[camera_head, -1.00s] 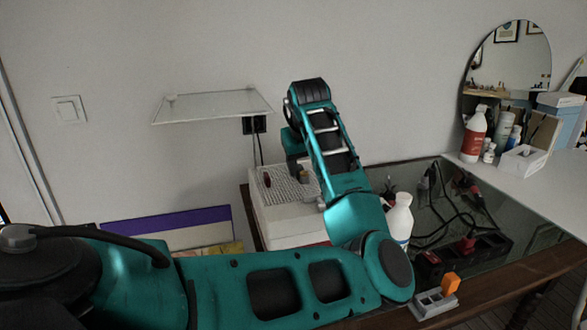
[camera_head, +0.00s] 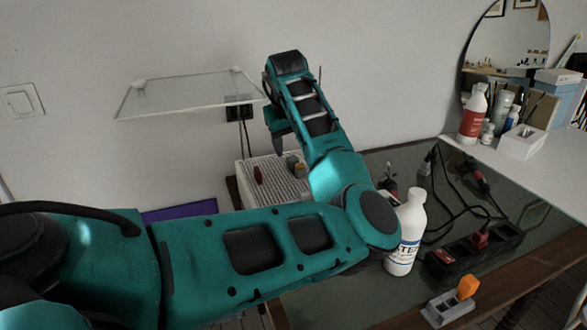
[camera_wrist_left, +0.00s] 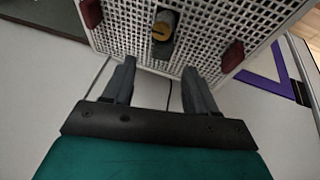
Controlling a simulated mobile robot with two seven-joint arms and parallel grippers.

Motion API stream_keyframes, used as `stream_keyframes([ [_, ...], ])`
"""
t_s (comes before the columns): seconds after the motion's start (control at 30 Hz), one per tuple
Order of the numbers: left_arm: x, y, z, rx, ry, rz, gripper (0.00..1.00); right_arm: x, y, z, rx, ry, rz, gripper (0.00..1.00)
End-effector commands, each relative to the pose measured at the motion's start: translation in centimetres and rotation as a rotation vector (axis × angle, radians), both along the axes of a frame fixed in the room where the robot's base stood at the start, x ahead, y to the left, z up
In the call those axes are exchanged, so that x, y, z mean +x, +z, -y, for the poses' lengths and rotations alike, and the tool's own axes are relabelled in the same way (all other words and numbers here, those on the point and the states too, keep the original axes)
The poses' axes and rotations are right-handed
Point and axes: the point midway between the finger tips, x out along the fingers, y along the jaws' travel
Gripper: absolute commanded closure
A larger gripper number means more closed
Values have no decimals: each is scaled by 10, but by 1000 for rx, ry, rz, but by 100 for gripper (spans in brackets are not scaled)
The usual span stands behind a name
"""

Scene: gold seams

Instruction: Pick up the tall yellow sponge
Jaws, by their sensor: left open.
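In the left wrist view a small upright thing with a yellow-orange part (camera_wrist_left: 162,27) and a dark grey part stands on a white perforated surface (camera_wrist_left: 208,18). I take it for the yellow sponge, but it is too small to be sure. In the head view it shows as a small grey and yellowish thing (camera_head: 299,169) on the white perforated box (camera_head: 272,182). My left gripper (camera_wrist_left: 160,82) is open and empty. The thing lies beyond its fingertips, roughly in line with the gap. In the head view the gripper (camera_head: 281,148) is above the box, partly hidden. My right gripper is not in view.
A dark red piece (camera_head: 258,175) is on the box. A white bottle (camera_head: 407,232) stands right of my forearm. A glass shelf (camera_head: 190,95) is on the wall.

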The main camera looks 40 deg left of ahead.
Motion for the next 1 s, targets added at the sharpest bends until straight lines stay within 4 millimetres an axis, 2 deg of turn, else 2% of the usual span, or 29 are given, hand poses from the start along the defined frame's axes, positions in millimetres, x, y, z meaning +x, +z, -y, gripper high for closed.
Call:
stream_keyframes([
  [0.2, 9, -32, -11, -1, 0, -3, 43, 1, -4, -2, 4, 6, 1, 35],
  [0.3, 12, -40, -13, 1, 1, -2, 43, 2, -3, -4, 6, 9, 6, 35],
  [0.57, 13, -43, -14, 0, 1, -1, 43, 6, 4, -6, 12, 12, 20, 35],
  [1.0, 13, -42, -14, 1, 1, 0, 83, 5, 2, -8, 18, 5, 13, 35],
])
